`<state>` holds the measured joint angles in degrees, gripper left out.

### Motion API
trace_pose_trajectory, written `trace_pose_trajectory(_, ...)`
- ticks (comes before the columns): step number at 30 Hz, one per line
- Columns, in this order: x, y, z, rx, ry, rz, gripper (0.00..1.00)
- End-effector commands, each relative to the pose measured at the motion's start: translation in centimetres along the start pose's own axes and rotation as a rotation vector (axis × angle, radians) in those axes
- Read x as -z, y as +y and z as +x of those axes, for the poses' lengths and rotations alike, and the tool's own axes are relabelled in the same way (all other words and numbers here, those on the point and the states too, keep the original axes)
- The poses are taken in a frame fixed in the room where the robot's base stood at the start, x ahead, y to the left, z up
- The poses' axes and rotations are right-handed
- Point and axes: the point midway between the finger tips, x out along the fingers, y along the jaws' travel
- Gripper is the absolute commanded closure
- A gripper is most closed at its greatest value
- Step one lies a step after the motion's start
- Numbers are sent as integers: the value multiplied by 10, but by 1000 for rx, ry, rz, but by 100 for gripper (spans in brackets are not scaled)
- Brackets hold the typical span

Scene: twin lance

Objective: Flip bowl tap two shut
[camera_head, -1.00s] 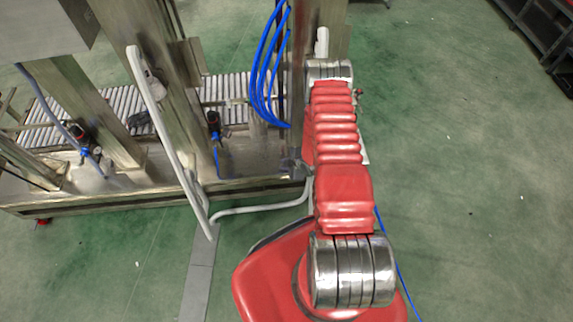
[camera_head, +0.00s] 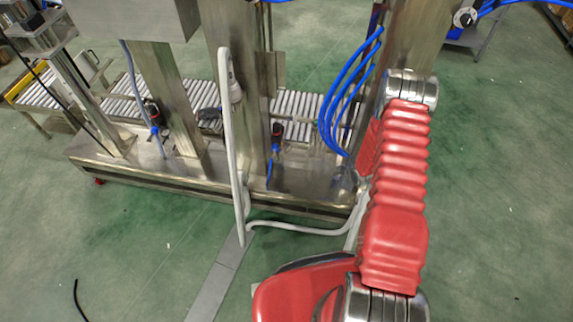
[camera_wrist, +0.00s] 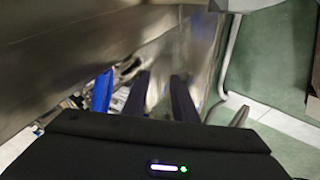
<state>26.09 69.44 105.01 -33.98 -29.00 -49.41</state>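No tap is clear enough to name as bowl tap two, and I cannot make out a bowl. In the wrist view my gripper (camera_wrist: 160,77) shows two dark fingers apart, with nothing visible between them. A blue part (camera_wrist: 103,91) and shiny metal fittings lie left of the fingers; I cannot tell whether they are a tap. A steel surface (camera_wrist: 185,45) lies beyond the fingertips. In the head view my red arm reaches toward the steel machine (camera_head: 228,100), and its gripper end is hidden. Two small dark fittings with blue lines, left (camera_head: 153,112) and right (camera_head: 277,136), stand on the machine base.
A roller conveyor (camera_head: 290,104) runs behind the steel posts. A pale bent rail (camera_head: 232,150) stands in front of the machine, left of my arm. Blue hoses (camera_head: 345,95) hang beside the arm. Green floor (camera_head: 490,200) is open at right.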

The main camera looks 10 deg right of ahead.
Motion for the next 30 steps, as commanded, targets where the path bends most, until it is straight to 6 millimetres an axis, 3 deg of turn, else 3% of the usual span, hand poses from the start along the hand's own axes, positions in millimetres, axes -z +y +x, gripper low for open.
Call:
trace_pose_trajectory(3,15,31,-24,-14,-27,25,74)
trace_pose_trajectory(12,48,82,-81,-37,-83,101,74)
trace_pose_trajectory(21,83,121,-146,-64,-127,189,74)
trace_pose_trajectory(30,121,144,-222,-89,-160,294,74)
